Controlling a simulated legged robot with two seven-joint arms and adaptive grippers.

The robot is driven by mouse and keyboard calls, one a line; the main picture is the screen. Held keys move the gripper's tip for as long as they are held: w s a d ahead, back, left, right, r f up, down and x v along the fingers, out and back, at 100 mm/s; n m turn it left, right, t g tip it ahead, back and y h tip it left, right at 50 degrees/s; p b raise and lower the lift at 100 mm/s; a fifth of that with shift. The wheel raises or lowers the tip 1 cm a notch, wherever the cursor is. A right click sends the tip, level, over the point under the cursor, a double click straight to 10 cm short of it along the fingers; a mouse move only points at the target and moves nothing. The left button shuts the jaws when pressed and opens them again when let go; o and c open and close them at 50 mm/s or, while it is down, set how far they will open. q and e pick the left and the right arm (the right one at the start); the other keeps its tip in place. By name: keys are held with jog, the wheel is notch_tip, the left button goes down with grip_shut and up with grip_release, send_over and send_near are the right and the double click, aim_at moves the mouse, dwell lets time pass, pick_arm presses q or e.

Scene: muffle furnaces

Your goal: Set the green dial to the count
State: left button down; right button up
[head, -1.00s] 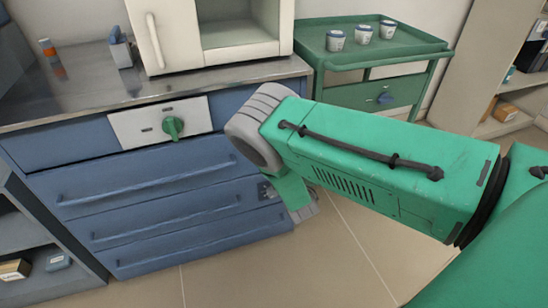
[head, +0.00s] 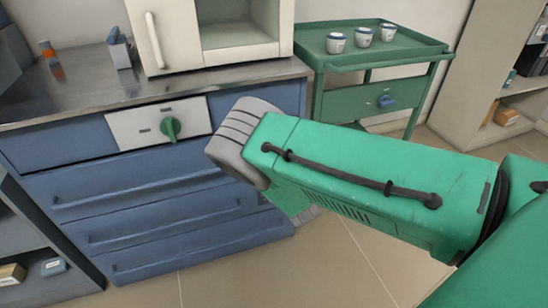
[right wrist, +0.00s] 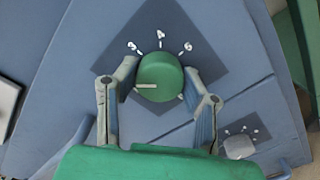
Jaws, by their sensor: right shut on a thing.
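In the right wrist view a round green dial (right wrist: 160,78) sits on a dark square panel (right wrist: 205,45) on a blue front. Several small white marks, too small to read surely, curve above it. A pale pointer line on the dial points left. My right gripper (right wrist: 159,82) has one finger on each side of the dial and is shut on it. In the head view this dial and the fingers are hidden behind my right arm. Three pale cups (head: 363,36) stand on the green cart (head: 420,46). My left gripper is not in view.
Another green knob (head: 171,127) is on a white plate on the blue cabinet (head: 140,185). A blue knob (head: 385,101) is on the cart drawer. A small grey dial (right wrist: 239,146) is below right of the gripped one. A white furnace (head: 176,35) stands on the counter.

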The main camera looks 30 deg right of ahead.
jog(key=shift+s+a+f, duration=0.1)
jog(key=shift+a+f, duration=0.2)
jog(key=shift+f, duration=0.1)
jog(key=o, duration=1.1)
jog(key=shift+o, duration=0.2)
jog(key=shift+d+r, duration=0.1)
jog(key=shift+r, duration=0.1)
jog(key=v, duration=1.1)
jog(key=shift+s, duration=0.4)
